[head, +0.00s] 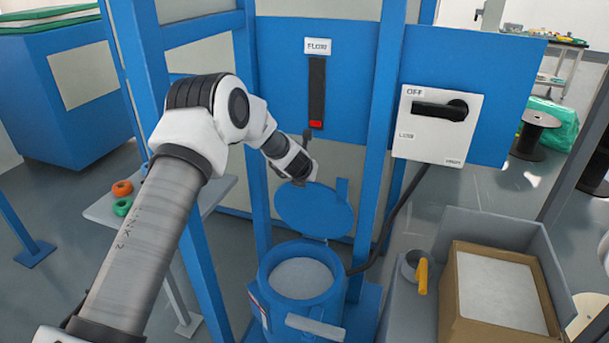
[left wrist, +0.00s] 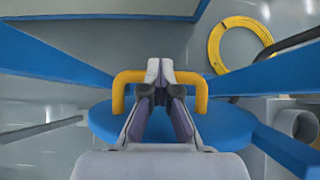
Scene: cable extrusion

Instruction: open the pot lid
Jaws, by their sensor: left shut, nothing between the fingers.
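The blue pot (head: 300,285) stands on the floor frame, its mouth uncovered and pale material visible inside. Its round blue lid (head: 313,212) is raised and tilted up behind the mouth. My left gripper (head: 303,182) is by the lid's upper edge; its fingers are hard to make out in the head view. In the left wrist view the left gripper's fingers (left wrist: 160,66) are shut and empty in front of the lid (left wrist: 225,127). The lid's yellow handle (left wrist: 203,92) shows on both sides of the fingers; whether they touch it is unclear. The right gripper is out of view.
A white switch panel (head: 440,125) and a black lever slot (head: 317,85) are on the blue frame above. A cardboard box of pale material (head: 495,292) and a grey cup with a yellow tool (head: 421,274) stand right. A yellow coil (left wrist: 240,45) lies beyond the lid.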

